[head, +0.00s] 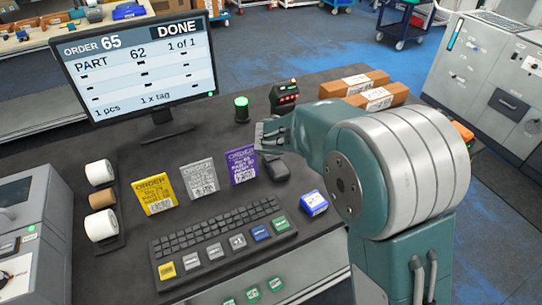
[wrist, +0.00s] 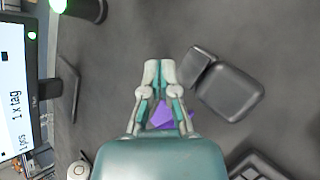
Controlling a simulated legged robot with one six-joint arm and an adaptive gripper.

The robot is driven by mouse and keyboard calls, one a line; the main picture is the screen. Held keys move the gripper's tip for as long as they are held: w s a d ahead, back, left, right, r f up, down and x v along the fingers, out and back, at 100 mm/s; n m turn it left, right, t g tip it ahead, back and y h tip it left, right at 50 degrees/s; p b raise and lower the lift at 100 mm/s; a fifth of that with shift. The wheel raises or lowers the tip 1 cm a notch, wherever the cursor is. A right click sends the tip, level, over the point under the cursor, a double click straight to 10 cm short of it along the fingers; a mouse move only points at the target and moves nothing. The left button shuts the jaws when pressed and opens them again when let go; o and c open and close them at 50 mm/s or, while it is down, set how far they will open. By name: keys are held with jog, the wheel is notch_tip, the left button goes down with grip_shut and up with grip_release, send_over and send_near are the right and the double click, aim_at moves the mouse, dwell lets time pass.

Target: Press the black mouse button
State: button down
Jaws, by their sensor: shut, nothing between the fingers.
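The black mouse (head: 276,168) lies on the dark desk, right of the purple order card. In the wrist view the mouse (wrist: 231,92) is right of my fingers, with a smaller separate front part, its button (wrist: 194,66), nearest them. My gripper (head: 262,134) is above the desk, behind the purple card in the head view. In the wrist view my gripper (wrist: 159,68) has its fingertips together and empty. They are to the left of the mouse button in the picture, with bare desk showing between. Their height above the desk is hard to tell.
The purple card (head: 242,165) stands close by, partly hidden under my gripper in the wrist view. The keyboard (head: 220,238) is in front. A green-lit cylinder (head: 241,110) and a scanner-like device (head: 285,96) stand behind. The monitor (head: 135,70) reads "DONE".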

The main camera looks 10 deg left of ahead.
aim_at(271, 157)
jog(key=shift+a+f, duration=0.1)
jog(key=shift+f, duration=0.45)
jog(key=shift+d+f, duration=0.2)
jog(key=shift+f, duration=0.3)
jog(key=shift+d+f, duration=0.2)
jog(key=shift+f, duration=0.25)
jog(key=shift+a+f, duration=0.1)
jog(key=shift+f, duration=0.05)
jog(key=shift+a, duration=0.15)
jog(key=shift+f, duration=0.3)
